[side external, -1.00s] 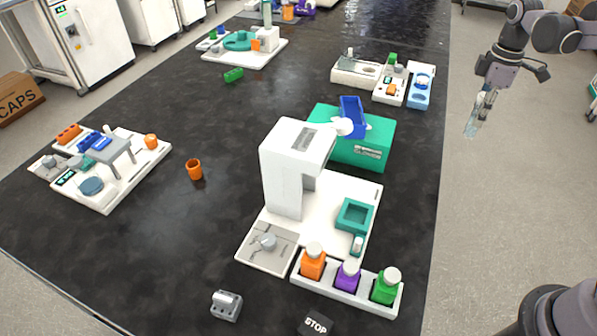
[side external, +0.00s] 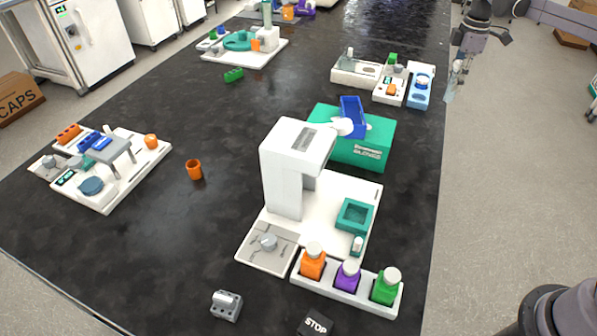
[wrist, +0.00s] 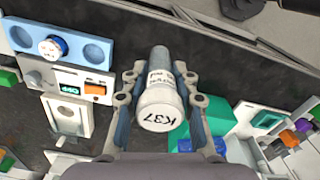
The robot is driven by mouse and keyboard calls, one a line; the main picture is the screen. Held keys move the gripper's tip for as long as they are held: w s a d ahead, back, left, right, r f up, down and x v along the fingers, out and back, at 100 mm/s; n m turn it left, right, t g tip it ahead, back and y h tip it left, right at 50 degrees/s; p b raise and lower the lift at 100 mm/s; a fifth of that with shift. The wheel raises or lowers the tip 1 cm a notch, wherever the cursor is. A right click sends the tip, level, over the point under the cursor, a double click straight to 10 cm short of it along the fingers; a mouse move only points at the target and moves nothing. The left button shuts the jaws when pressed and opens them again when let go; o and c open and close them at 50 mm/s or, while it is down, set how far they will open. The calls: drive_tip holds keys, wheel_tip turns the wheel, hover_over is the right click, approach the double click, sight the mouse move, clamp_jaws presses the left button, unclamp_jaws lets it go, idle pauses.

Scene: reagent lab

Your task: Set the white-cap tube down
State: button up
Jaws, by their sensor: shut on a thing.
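My gripper (side external: 459,68) is in the side external view, past the right edge of the bench near its far end. It is shut on the white-cap tube (side external: 450,88), which hangs tilted below the fingers and looks clear. In the wrist view the white-cap tube (wrist: 159,98) sits between the two fingers of my gripper (wrist: 160,100), its white cap marked K37 facing the camera. Lettering also shows on the tube's side. The tube is held in the air and touches nothing that I can see.
Near the gripper, a light blue block with round wells (side external: 421,88) stands at the bench's right edge, beside a white unit with an orange switch (side external: 390,90). A green machine with a blue hopper (side external: 375,146) stands nearer. Dark bench (side external: 270,95) lies clear to the left.

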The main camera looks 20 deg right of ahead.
drive_tip(key=shift+w+a+f, duration=1.25)
drive_tip(key=shift+a+f, duration=0.1)
drive_tip(key=shift+f, duration=0.45)
drive_tip(key=shift+w+a+f, duration=1.2)
drive_tip(key=shift+a+f, duration=0.15)
drive_tip(key=shift+f, duration=0.4)
drive_tip(key=shift+w+a+f, duration=1.25)
drive_tip(key=shift+a+f, duration=0.1)
drive_tip(key=shift+f, duration=0.45)
drive_tip(key=o, duration=0.8)
drive_tip(key=shift+f, duration=0.1)
drive_tip(key=shift+c, duration=0.2)
